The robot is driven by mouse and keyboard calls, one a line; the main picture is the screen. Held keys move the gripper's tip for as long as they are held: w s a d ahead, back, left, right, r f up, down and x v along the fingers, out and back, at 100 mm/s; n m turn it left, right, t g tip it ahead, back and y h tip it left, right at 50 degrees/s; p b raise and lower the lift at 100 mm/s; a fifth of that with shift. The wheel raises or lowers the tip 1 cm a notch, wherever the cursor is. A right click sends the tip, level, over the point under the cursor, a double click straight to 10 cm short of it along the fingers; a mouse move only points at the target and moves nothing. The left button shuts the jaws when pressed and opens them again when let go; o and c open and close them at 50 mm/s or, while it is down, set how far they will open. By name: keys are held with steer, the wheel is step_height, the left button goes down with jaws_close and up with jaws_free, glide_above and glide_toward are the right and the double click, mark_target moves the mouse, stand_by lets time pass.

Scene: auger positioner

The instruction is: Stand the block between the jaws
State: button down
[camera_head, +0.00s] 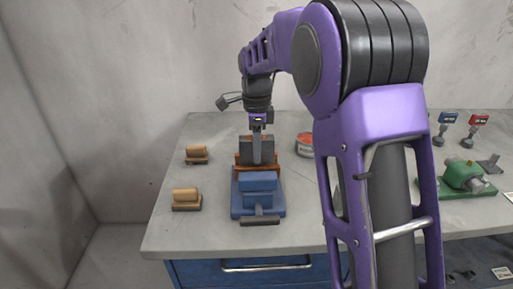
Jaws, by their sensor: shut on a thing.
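A blue vise (279,210) stands at the front left of the table, its dark handle bar toward the front edge. Its blue front jaw (258,183) faces an orange-brown part (240,161) behind it. A dark grey block (244,148) is at the rear of the vise, at my gripper's fingers. My gripper (257,160) points straight down and is shut on the grey block. The block looks upright. The fingers cover its middle, and the orange-brown part hides its lower edge, so I cannot tell whether it touches the vise.
Two wooden pieces on small stands (187,196) (197,153) are left of the vise. A red-and-white round container (305,144) is to its right. My arm hides the table's middle. A green machine (461,178) and small labelled stands (478,121) are at the right.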

steer(key=shift+f, duration=0.1)
steer(key=shift+c, duration=2.2)
jaws_free()
steer(key=shift+s+f, duration=0.1)
steer(key=shift+f, duration=0.1)
step_height(320, 180, up, 18)
steer(key=p, duration=0.2)
steer(key=shift+f+p, duration=0.15)
steer(key=shift+p, duration=0.25)
